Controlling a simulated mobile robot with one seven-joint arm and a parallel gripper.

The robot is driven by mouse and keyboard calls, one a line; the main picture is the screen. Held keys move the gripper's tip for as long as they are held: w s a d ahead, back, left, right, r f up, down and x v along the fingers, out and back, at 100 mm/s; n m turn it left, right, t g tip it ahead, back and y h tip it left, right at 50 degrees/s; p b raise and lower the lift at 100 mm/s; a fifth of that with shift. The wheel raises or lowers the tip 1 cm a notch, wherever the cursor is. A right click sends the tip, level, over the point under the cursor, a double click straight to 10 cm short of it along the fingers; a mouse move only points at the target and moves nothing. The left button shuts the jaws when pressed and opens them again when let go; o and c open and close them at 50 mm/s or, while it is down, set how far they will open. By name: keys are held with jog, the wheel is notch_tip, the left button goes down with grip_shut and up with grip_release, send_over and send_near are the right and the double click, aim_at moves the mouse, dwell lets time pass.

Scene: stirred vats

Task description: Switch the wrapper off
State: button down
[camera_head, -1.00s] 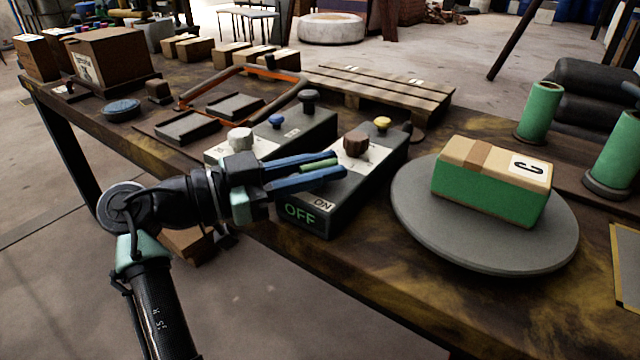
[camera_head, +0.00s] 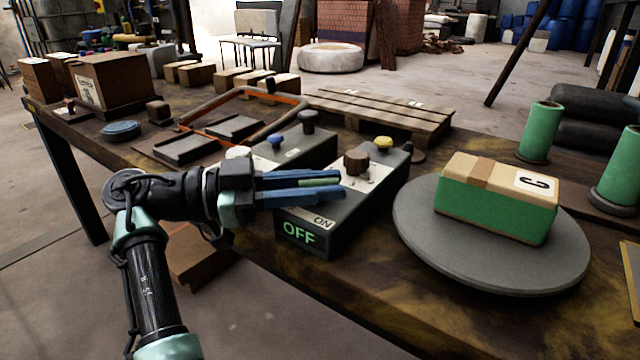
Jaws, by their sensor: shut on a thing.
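The wrapper's turntable (camera_head: 420,240) is a round grey plate on the right, bearing a box (camera_head: 495,215) with green sides, a tan top and a "C" label. The dark control box (camera_head: 345,225) left of it has a brown knob (camera_head: 356,162) and a yellow knob (camera_head: 383,143) on top. Its front shows "OFF" (camera_head: 298,233) in lit green and a plain "ON" label (camera_head: 323,223) above. My gripper (camera_head: 342,185) has blue fingers nearly together on a narrow green piece (camera_head: 320,183). The fingertips are in front of the brown knob in the picture; contact cannot be told.
A second control box (camera_head: 300,150) with a blue knob and a dark knob stands behind my gripper. Green rolls (camera_head: 540,132) stand at the right. A wooden pallet (camera_head: 380,110), an orange frame and several cartons fill the table's back and left.

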jog(key=c, duration=0.8)
grip_release()
jog(key=shift+s+a+p, duration=0.3)
jog(key=shift+a+p, duration=0.05)
jog(key=shift+a, duration=1.8)
jog(key=shift+s+a+p, duration=0.3)
jog(key=shift+a, duration=1.85)
jog(key=shift+s+a+p, duration=0.3)
jog(key=shift+a+p, duration=0.05)
jog(key=shift+a, duration=1.8)
